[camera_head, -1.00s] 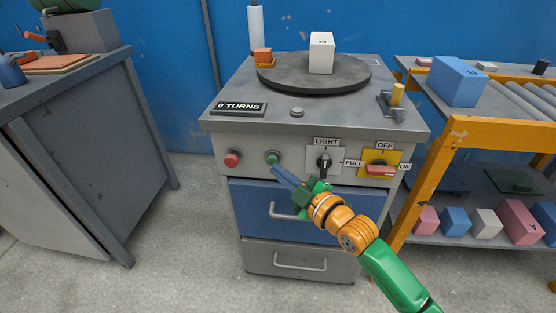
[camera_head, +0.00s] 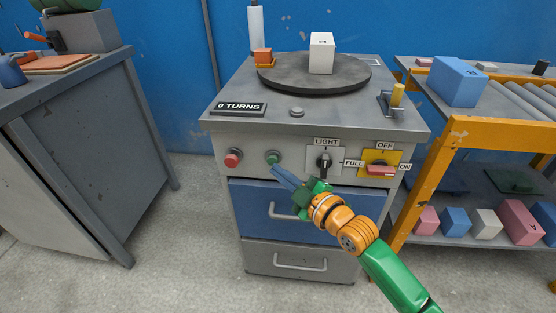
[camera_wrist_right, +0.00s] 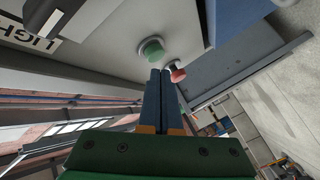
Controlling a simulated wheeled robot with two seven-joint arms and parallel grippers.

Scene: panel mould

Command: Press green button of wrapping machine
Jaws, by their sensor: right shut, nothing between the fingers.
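The wrapping machine (camera_head: 310,130) stands in the middle of the head view, with a panel on its front. The green button (camera_head: 273,157) is on that panel, between a red button (camera_head: 232,160) at its left and the LIGHT switch (camera_head: 324,162). My right gripper (camera_head: 277,172) is shut and empty, its tips just below the green button in the head view. In the right wrist view the green button (camera_wrist_right: 151,50) is right by the tips of the shut fingers (camera_wrist_right: 161,75); I cannot tell whether they touch. The red button (camera_wrist_right: 177,74) is beyond. My left gripper is out of view.
A white box (camera_head: 321,53) stands on the dark turntable (camera_head: 300,80); the sign reads 0 TURNS (camera_head: 238,107). The red power switch (camera_head: 380,170) is at the panel's right. A grey cabinet (camera_head: 85,150) stands left, an orange-framed conveyor (camera_head: 480,134) right.

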